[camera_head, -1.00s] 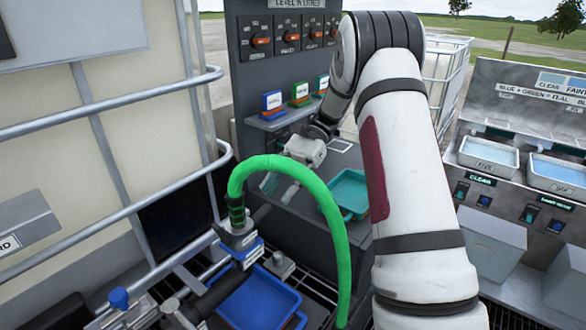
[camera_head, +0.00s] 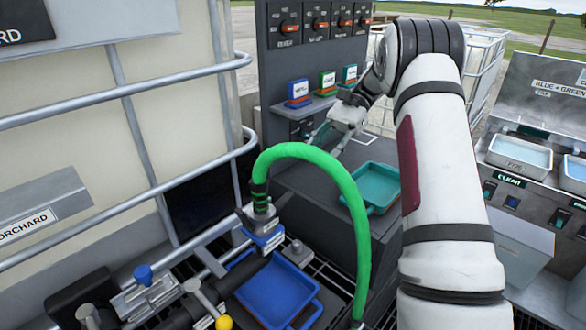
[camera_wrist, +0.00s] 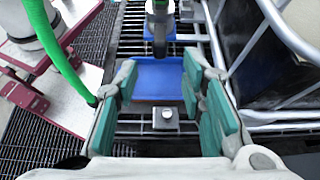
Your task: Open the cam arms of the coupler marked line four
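A coupler (camera_head: 263,226) sits at the end of the green hose (camera_head: 340,180), low in the middle of the head view. It has a grey body and a small blue and white tag too small to read. Its cam arms are small, and their position cannot be told. The coupler's dark lower part also shows at the top of the wrist view (camera_wrist: 159,24). My gripper (camera_head: 328,140) is beyond the hose to the right, apart from the coupler. In the wrist view my gripper (camera_wrist: 163,100) has its green-padded fingers wide apart with nothing between them.
A blue tray (camera_head: 243,305) lies below the coupler on a grating. A teal tray (camera_head: 363,207) stands to the right. Tank rails (camera_head: 130,98) fill the left. Coloured tags (camera_head: 327,83) line a shelf.

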